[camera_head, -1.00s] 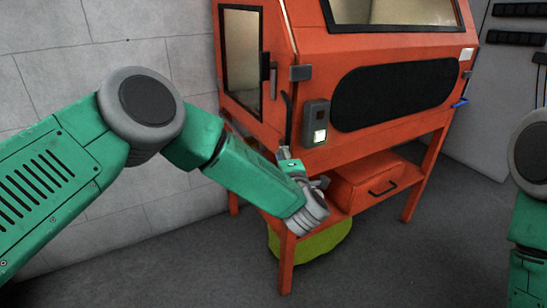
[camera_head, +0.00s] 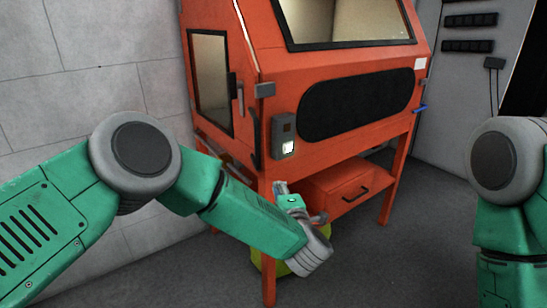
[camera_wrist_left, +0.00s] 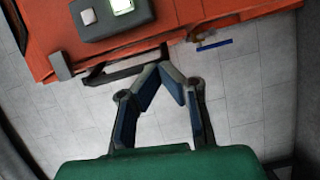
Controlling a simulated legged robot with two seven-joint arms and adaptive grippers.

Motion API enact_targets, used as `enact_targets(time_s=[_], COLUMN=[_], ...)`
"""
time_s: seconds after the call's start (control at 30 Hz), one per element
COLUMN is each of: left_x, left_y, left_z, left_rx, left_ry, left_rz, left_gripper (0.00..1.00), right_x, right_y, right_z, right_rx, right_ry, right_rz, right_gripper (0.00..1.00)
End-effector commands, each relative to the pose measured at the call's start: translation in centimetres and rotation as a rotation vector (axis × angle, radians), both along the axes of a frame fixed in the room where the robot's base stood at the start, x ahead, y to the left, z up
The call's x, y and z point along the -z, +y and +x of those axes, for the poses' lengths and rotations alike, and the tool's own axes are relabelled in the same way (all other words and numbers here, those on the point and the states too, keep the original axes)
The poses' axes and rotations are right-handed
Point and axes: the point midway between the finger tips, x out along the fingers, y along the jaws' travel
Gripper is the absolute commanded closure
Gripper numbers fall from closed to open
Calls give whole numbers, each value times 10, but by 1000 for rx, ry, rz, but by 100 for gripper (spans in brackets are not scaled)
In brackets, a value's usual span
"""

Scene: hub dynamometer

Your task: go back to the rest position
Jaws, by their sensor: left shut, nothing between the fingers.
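My left gripper (camera_wrist_left: 164,72) shows in the left wrist view with its fingertips meeting and nothing between them. The orange machine (camera_head: 345,148) stands in the middle, with a dark oval panel and a grey switch box (camera_head: 284,137). The switch box also shows at the top of the left wrist view (camera_wrist_left: 110,15). My right arm is at the right edge; its gripper is out of frame.
An orange drawer box (camera_head: 345,190) sits under the machine between its legs. A yellow-green object (camera_head: 262,262) is partly hidden behind my left wrist. A blue handle (camera_head: 419,109) sticks out at the machine's right side. Grey floor is clear at the right front.

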Motion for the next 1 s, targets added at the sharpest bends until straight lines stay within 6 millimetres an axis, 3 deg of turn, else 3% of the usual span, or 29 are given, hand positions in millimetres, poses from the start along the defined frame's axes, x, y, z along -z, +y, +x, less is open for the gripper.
enact_targets(time_s=[0.17, 0.3, 0.4, 0.5, 0.63, 0.8, 0.9, 1.0], left_x=[89, 163, 202, 228, 243, 238, 232, 228], left_y=[13, 52, 87, 125, 176, 225, 241, 249], left_z=[-50, -119, -176, -237, -319, -405, -436, -451], left_rx=[307, 565, 728, 881, 1073, 1274, 1347, 1385], left_ry=[263, 517, 690, 861, 1073, 1282, 1352, 1386], left_rz=[333, 604, 752, 871, 976, 1031, 1036, 1035], left_gripper=[100, 100, 100, 100, 100, 100, 100, 100], right_x=[-3, -5, -6, -7, -9, -10, -10, -11], right_y=[0, 0, 0, 0, 0, 0, 0, 0], right_z=[0, 0, 0, 0, 0, 0, 0, 0], right_rx=[1, 1, 0, 0, 0, 1, 1, 1], right_ry=[0, 0, 0, 0, 0, 0, 0, 0], right_rz=[0, 0, 0, 0, 0, 0, 0, 0], right_gripper=[60, 60, 60, 60, 60, 60, 60, 60])
